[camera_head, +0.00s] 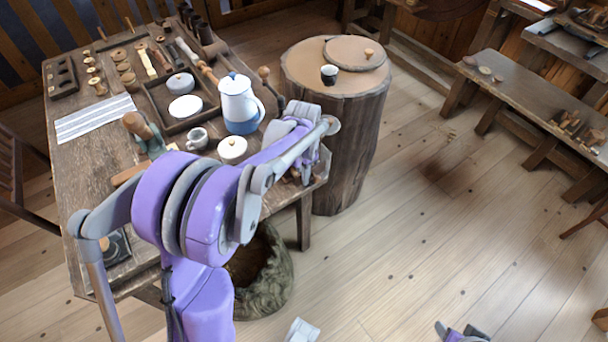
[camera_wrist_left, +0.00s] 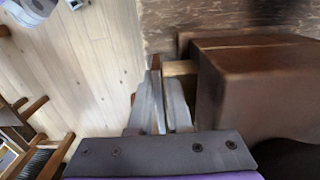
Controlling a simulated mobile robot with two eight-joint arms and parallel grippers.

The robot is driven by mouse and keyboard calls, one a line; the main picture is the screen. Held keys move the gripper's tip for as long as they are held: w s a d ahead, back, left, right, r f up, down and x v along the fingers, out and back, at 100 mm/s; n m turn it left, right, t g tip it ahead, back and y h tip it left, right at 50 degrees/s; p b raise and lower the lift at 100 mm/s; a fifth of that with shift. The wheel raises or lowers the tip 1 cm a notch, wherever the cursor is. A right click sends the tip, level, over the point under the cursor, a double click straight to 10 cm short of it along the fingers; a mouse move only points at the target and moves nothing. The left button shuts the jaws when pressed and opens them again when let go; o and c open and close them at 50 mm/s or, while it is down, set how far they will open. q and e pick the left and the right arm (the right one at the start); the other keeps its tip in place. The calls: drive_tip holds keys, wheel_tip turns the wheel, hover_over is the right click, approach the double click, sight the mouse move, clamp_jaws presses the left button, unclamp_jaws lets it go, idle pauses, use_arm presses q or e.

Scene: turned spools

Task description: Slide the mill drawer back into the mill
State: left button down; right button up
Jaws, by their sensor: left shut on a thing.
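The mill (camera_wrist_left: 262,90) is a dark brown wooden box at the right of the left wrist view. The mill drawer (camera_wrist_left: 181,67) shows as a short strip of pale wood sticking out of its side, with a darker front at its outer end. My left gripper (camera_wrist_left: 156,95) is shut on the drawer at that front, beside the mill. In the head view my left gripper (camera_head: 304,174) is at the table's right edge, and my own arm hides most of it and the mill. Part of my right arm shows at the bottom edge; its jaws are not clear (camera_head: 462,332).
A stump (camera_head: 343,140) stands right of the table. The floor at the right is open.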

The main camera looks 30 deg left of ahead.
use_arm(q)
drive_tip(key=c, duration=0.8)
unclamp_jaws()
drive_tip(key=shift+o, duration=0.2)
wheel_tip(320, 180, up, 11)
drive_tip(key=shift+f+p, duration=0.1)
drive_tip(key=shift+p, duration=0.5)
drive_tip(key=shift+d, duration=0.1)
